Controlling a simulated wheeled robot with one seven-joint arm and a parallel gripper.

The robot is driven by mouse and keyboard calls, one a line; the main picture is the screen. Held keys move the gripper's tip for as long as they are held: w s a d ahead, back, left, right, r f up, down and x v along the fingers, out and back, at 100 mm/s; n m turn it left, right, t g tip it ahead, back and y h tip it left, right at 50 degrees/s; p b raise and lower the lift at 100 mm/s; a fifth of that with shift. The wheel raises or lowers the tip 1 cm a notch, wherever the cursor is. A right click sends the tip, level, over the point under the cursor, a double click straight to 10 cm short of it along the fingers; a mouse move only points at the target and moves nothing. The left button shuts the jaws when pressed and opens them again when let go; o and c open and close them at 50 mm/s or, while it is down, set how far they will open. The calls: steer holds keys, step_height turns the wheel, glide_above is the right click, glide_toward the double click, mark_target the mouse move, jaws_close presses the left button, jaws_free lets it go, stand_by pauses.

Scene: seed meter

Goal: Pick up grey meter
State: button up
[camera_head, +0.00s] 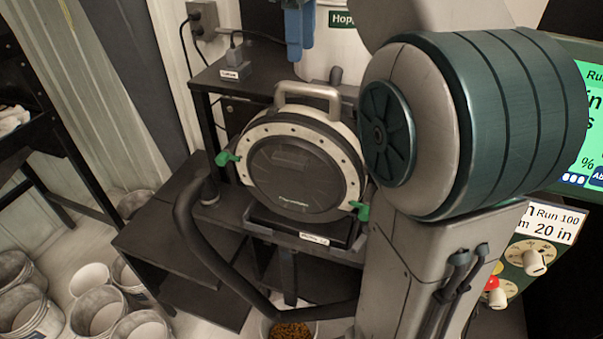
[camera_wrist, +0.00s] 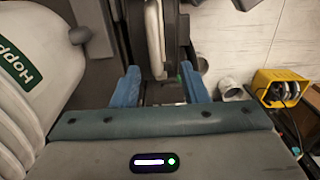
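The grey meter (camera_head: 297,170) is a round housing with a dark front disc, a pale rim, green clips at its sides and a grey handle (camera_head: 308,92) on top. It stands upright on a dark stand. My gripper (camera_head: 299,40) has blue fingers and is above and behind the handle in the head view, apart from it. In the wrist view my gripper (camera_wrist: 161,88) is open, its fingers wide apart with nothing held between them. A pale and dark edge-on shape, likely the meter (camera_wrist: 155,38), shows just beyond the fingers.
A white hopper (camera_head: 333,50) stands behind the meter; it also shows at left in the wrist view (camera_wrist: 25,95). A dark hose (camera_head: 205,250) curves below the meter. White buckets (camera_head: 100,310) stand at lower left. A yellow device (camera_wrist: 281,87) is at right in the wrist view.

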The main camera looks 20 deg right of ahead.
mark_target(300, 87)
step_height(300, 87, down, 4)
steer(key=shift+r+b, duration=0.1)
steer(key=shift+b, duration=0.25)
steer(key=f, duration=0.4)
steer(key=shift+w+f+b, duration=0.1)
steer(key=shift+w+b, duration=0.2)
steer(key=shift+w, duration=0.1)
steer(key=shift+f, duration=0.5)
jaws_close()
stand_by(0.3)
steer(key=shift+r, duration=0.15)
